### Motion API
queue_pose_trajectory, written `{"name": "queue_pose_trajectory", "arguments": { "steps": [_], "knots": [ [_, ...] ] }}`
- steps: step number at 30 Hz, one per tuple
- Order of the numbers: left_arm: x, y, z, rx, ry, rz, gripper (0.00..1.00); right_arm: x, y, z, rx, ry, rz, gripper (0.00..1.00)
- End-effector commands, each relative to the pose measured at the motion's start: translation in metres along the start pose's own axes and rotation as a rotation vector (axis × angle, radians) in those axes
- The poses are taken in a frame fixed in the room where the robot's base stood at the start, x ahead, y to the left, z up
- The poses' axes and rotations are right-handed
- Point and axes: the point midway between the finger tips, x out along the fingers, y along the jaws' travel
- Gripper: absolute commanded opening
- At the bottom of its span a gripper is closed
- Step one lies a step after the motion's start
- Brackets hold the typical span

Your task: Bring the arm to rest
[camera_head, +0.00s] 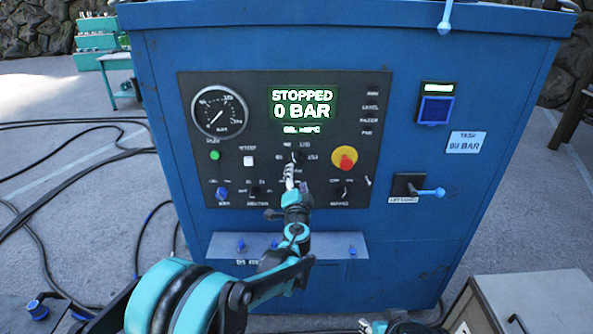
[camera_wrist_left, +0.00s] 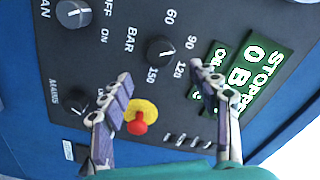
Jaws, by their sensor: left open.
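My left arm comes in from the lower left in the head view. Its gripper (camera_head: 290,172) is in front of the blue machine's dark control panel (camera_head: 235,140), by the BAR selector knob (camera_head: 297,157). In the left wrist view the fingers (camera_wrist_left: 160,78) stand wide apart with nothing between them. The black BAR knob (camera_wrist_left: 160,50) lies beyond the fingertips, and its pointer setting is hard to read. The display (camera_head: 303,104) reads STOPPED, 0 BAR. What seems to be part of my right gripper (camera_head: 368,326) shows at the bottom edge, mostly cut off.
A red stop button on yellow (camera_head: 344,158) sits right of the gripper, and a blue-handled lever (camera_head: 425,192) sticks out farther right. A grey ledge (camera_head: 335,245) juts out below the panel. Cables (camera_head: 60,185) lie on the left floor. A box (camera_head: 530,300) stands lower right.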

Motion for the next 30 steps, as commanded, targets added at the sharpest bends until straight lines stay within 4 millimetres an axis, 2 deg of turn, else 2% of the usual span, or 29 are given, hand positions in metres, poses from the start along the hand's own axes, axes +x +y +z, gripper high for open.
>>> {"name": "queue_pose_trajectory", "arguments": {
  "steps": [3, 6, 16, 19, 23, 26, 27, 30],
  "knots": [
    [-0.015, 0.000, 0.000, 0.000, 0.000, 0.000, 0.61, 0.000, 0.000, 0.000, 0.000, 0.000, 0.000, 0.40],
    [-0.021, 0.000, 0.000, 0.000, 0.000, 0.000, 0.61, 0.000, 0.000, 0.000, 0.000, 0.000, 0.000, 0.40],
    [-0.023, -0.001, 0.001, -0.001, -0.002, 0.000, 0.61, 0.000, 0.000, 0.000, 0.000, 0.000, 0.000, 0.40],
    [-0.027, -0.009, 0.008, -0.020, -0.024, 0.000, 0.61, 0.001, 0.000, 0.000, 0.000, 0.000, 0.000, 0.40],
    [-0.047, -0.042, 0.039, -0.101, -0.122, 0.004, 0.61, 0.003, 0.000, 0.002, 0.000, 0.000, 0.000, 0.40],
    [-0.079, -0.070, 0.077, -0.202, -0.241, 0.020, 0.61, 0.005, 0.000, 0.004, 0.000, 0.000, 0.000, 0.40],
    [-0.095, -0.079, 0.094, -0.244, -0.292, 0.030, 0.61, 0.006, 0.000, 0.004, 0.000, 0.000, 0.000, 0.40],
    [-0.139, -0.092, 0.131, -0.352, -0.416, 0.067, 0.61, 0.008, 0.000, 0.006, 0.000, 0.000, 0.000, 0.40]
  ]
}}
